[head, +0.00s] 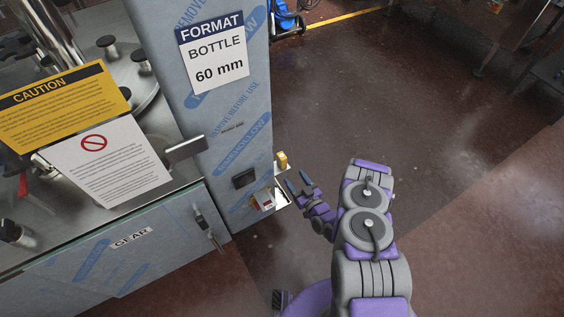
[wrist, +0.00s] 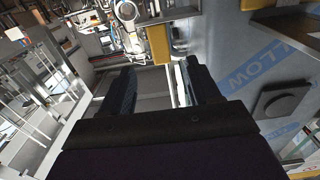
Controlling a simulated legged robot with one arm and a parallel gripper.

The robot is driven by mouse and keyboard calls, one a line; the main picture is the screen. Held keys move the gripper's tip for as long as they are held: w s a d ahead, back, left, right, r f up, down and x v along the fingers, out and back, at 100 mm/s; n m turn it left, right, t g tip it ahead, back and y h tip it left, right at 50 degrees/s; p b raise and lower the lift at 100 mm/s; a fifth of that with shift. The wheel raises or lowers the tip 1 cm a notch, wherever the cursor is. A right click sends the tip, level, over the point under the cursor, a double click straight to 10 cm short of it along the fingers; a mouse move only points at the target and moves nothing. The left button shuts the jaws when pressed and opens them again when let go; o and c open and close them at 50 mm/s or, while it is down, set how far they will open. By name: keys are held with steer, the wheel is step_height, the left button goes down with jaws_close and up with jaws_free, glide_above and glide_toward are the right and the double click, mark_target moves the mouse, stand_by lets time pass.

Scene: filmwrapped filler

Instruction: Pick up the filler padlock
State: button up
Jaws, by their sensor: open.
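A small yellow block, which looks like the padlock (head: 282,160), stands on a small ledge on the right side of the film-wrapped column. In the wrist view a yellow block (wrist: 160,44) shows just beyond the fingertips, between them in the picture; its shackle cannot be made out surely. My gripper (head: 298,182) is open and empty, just right of and in front of the block. Its two dark fingers also frame the wrist view (wrist: 160,72). I see no contact with the block.
The film-wrapped column (head: 225,110) stands close left of my gripper, with a dark square fitting (head: 243,178) and a white-and-red box (head: 264,202). A thin metal shelf (head: 283,197) sticks out below. The caution sign (head: 65,105) is farther left. Brown floor (head: 400,115) is open to the right.

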mark_target(283, 165)
steer(key=b+x, duration=0.2)
steer(key=x, duration=0.6)
steer(key=shift+s+a, duration=0.1)
steer(key=shift+a, duration=0.15)
steer(key=b+x, duration=0.2)
steer(key=x, duration=0.2)
steer(key=shift+w+d+r, duration=0.1)
steer(key=shift+w+d, duration=0.05)
steer(key=shift+w, duration=0.15)
steer(key=shift+w+a+r, duration=0.1)
steer(key=shift+w+a, duration=0.2)
steer(key=c, duration=1.1)
steer(key=shift+c, duration=0.2)
